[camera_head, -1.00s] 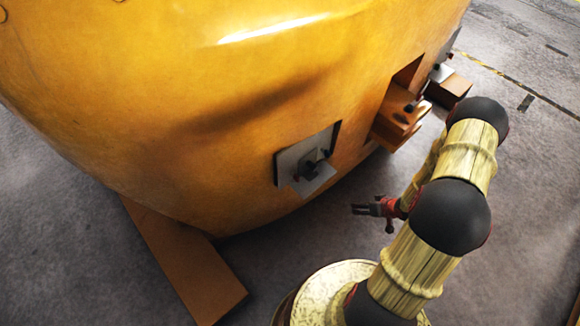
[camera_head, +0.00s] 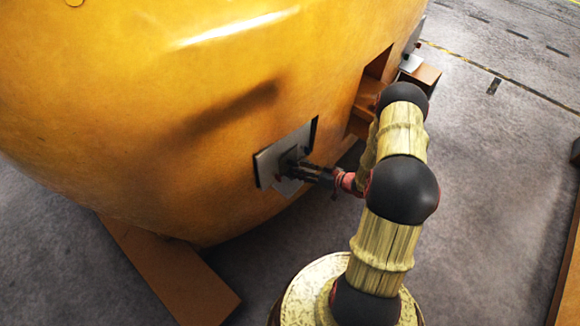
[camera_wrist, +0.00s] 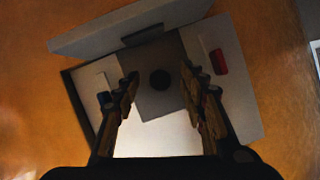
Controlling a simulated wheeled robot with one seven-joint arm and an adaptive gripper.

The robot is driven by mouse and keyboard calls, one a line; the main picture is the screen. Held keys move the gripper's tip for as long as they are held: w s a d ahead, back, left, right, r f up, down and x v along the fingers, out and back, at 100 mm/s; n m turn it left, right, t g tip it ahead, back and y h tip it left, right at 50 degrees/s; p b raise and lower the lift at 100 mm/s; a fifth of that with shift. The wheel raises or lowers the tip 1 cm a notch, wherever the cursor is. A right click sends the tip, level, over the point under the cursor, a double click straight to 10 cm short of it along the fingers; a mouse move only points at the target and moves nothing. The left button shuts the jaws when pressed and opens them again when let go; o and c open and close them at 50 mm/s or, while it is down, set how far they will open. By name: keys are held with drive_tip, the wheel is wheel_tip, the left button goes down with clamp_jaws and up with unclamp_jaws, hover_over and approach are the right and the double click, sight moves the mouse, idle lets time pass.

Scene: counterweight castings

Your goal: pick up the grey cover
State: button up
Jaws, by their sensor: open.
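The grey cover (camera_head: 287,187) is a tilted plate with a dark round knob, at a square recess in the side of the yellow casting. In the wrist view the grey cover (camera_wrist: 148,58) lies straight ahead, with its knob (camera_wrist: 160,79) at its middle. My gripper (camera_head: 298,168) is at the cover, over the knob area in the head view. In the wrist view my gripper (camera_wrist: 161,86) is open, with one finger on each side of the knob. I cannot tell whether the fingers touch it. The fingers hide part of the cover's sides.
The large yellow casting (camera_head: 130,110) fills the left and middle. A grey flap (camera_wrist: 130,30) and a pale panel with a red part (camera_wrist: 221,61) flank the cover. A brown beam (camera_head: 165,270) lies under the casting. Open grey floor (camera_head: 490,180) lies to the right.

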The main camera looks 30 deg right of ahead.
drive_tip(key=shift+x, duration=1.1)
drive_tip(key=c, duration=0.3)
drive_tip(key=c, duration=0.8)
